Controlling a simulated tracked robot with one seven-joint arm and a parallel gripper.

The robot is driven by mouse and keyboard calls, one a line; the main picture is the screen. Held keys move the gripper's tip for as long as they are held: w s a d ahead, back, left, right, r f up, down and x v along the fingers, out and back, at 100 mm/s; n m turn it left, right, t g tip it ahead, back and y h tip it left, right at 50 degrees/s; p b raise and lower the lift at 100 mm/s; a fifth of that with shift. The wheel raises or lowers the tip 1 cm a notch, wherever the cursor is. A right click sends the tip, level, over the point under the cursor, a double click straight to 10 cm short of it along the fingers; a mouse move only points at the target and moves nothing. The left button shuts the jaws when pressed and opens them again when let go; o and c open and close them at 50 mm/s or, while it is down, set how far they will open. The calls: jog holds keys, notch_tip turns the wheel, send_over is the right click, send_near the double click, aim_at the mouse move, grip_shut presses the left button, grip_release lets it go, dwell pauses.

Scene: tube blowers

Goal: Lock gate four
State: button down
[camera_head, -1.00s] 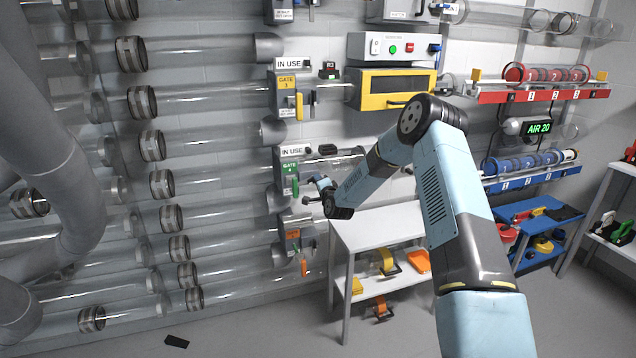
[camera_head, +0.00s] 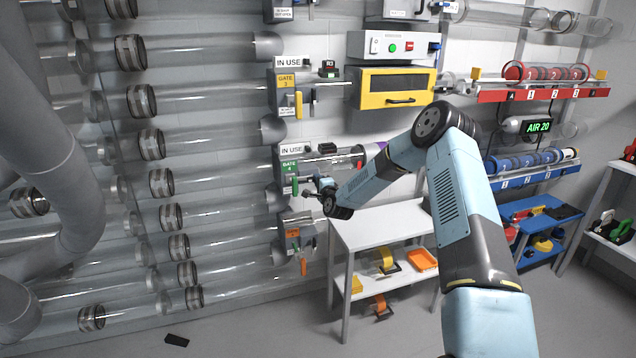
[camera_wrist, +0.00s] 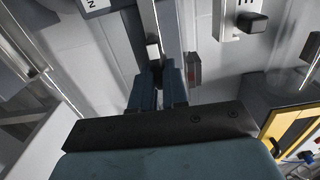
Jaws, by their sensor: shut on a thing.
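The gate four unit (camera_head: 288,168) is a grey wall box with a green label and a white IN USE sign above it. Its green handle (camera_head: 295,186) hangs upright on the front. My gripper (camera_head: 310,192) is at the lower right of this box, just right of the green handle. In the wrist view my gripper (camera_wrist: 158,85) has its fingers close together around the end of a narrow grey metal bar (camera_wrist: 148,25). The exact contact is dark and partly hidden by the fingers.
The gate three box (camera_head: 284,85) with a yellow handle is above; an orange-labelled box (camera_head: 296,232) is below. A yellow-framed cabinet (camera_head: 396,88) juts out above my arm. A white table (camera_head: 385,226) stands below it. Clear tubes (camera_head: 215,170) run left.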

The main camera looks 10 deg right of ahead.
jog(key=shift+d+f, duration=0.35)
jog(key=shift+d, duration=0.05)
jog(key=c, duration=1.5)
grip_release()
jog(key=o, duration=0.4)
jog(key=shift+a+r, duration=0.15)
jog(key=shift+a, duration=0.05)
jog(key=shift+c, duration=0.2)
jog(key=shift+s, duration=0.1)
jog(key=v, duration=1.3)
jog(key=shift+s, duration=0.25)
jog(key=shift+d, duration=0.1)
